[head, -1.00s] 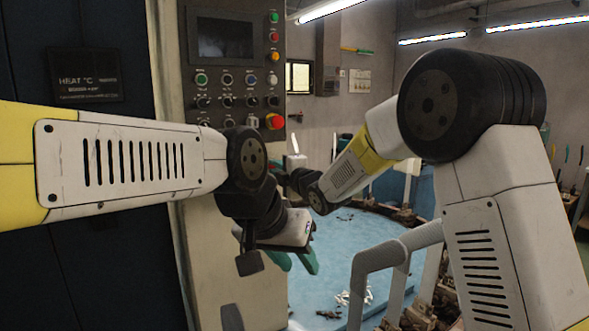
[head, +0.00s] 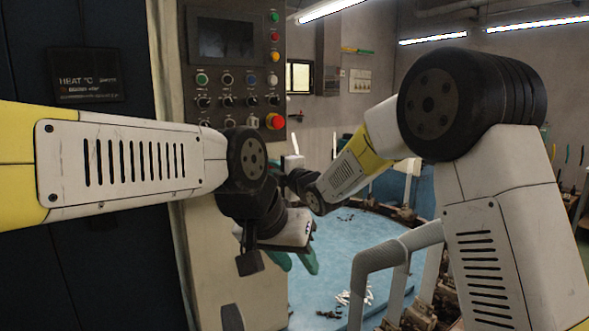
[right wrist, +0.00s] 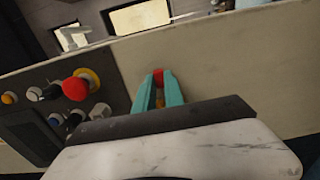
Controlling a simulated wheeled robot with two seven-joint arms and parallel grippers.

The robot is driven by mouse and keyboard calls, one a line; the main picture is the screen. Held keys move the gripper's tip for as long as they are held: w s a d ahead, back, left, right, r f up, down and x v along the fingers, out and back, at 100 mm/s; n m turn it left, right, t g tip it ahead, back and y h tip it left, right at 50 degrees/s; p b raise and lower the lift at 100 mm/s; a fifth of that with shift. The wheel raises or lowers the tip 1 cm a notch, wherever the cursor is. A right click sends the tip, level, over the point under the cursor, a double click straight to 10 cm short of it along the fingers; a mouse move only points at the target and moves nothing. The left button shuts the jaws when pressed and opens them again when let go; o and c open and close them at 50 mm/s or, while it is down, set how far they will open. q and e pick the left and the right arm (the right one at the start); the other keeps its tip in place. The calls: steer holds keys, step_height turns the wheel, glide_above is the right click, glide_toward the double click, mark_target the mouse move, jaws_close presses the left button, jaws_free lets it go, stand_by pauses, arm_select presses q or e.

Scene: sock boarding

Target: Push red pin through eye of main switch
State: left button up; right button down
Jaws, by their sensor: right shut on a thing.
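The control panel (head: 232,70) stands at the upper left in the head view. It also fills the left of the right wrist view (right wrist: 45,125). I cannot tell which of its knobs is the main switch, and I see no eye. My right gripper (right wrist: 158,82) is shut on a small red piece (right wrist: 158,76), likely the red pin, at its teal fingertips. It is beside the panel, in front of the pale cabinet face; contact cannot be judged.
A red mushroom button on a yellow collar (head: 274,121) sits at the panel's lower right, close to my right gripper. A blue round table (head: 340,250) with small white pieces (head: 355,298) lies beyond. A grey rail (head: 378,258) stands in front of it.

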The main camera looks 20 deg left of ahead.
steer(key=shift+s+a, duration=0.9)
steer(key=shift+s, duration=0.15)
steer(key=c, duration=1.3)
jaws_free()
steer(key=shift+c, duration=0.2)
steer(key=v, duration=0.7)
steer(key=shift+s+d, duration=0.25)
steer(key=shift+d, duration=0.05)
